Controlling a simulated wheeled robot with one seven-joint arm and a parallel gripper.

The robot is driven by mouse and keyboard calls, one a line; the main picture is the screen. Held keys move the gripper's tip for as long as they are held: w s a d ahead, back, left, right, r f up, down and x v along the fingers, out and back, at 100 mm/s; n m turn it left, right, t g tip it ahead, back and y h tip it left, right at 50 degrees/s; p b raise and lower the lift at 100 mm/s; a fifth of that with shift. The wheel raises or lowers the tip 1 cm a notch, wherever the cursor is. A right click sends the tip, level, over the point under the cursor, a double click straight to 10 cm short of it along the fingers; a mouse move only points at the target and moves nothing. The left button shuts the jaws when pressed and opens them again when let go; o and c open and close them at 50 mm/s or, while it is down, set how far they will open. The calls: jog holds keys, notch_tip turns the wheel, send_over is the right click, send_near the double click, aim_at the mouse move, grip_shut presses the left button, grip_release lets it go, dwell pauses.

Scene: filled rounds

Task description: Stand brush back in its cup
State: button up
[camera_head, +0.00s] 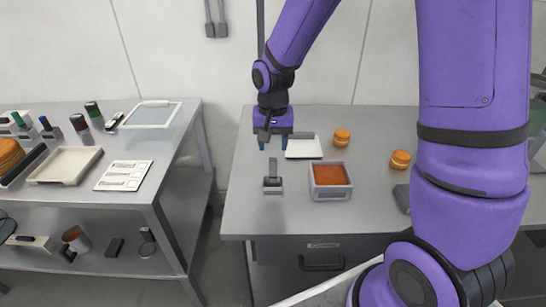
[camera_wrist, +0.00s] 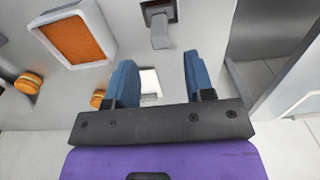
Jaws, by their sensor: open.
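The small square cup (camera_head: 272,190) stands near the front left of the right-hand table. A grey upright piece, which looks like the brush (camera_head: 273,170), stands up out of it; its lower end is hidden inside. In the wrist view the dark square cup (camera_wrist: 172,8) is at the top edge, with the grey brush (camera_wrist: 159,32) pointing toward me. My gripper (camera_head: 273,146) is open and empty, pointing down above the brush and apart from it. Its two blue fingers (camera_wrist: 158,62) show in the wrist view with a clear gap between them and the brush beyond.
A square container with orange filling (camera_head: 331,193) sits right of the cup. A white plate (camera_head: 304,149) lies behind, with two orange rounds (camera_head: 342,137) (camera_head: 400,160) to its right. A floor gap separates the tables.

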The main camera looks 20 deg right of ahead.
jog(key=shift+r, duration=1.55)
jog(key=shift+s+d+r, duration=0.1)
jog(key=shift+s+r, duration=0.05)
jog(key=shift+r, duration=0.25)
jog(key=s+d+r+n+t, duration=0.2)
jog(key=s+d+r, duration=0.2)
jog(key=s+r, duration=0.65)
jog(key=s+d+r+n+t, duration=0.2)
jog(key=s+r, duration=0.6)
jog(key=s, duration=0.4)
jog(key=shift+s+d+r+t, duration=0.15)
jog(key=shift+d+r+t, duration=0.15)
jog(key=shift+t, duration=0.3)
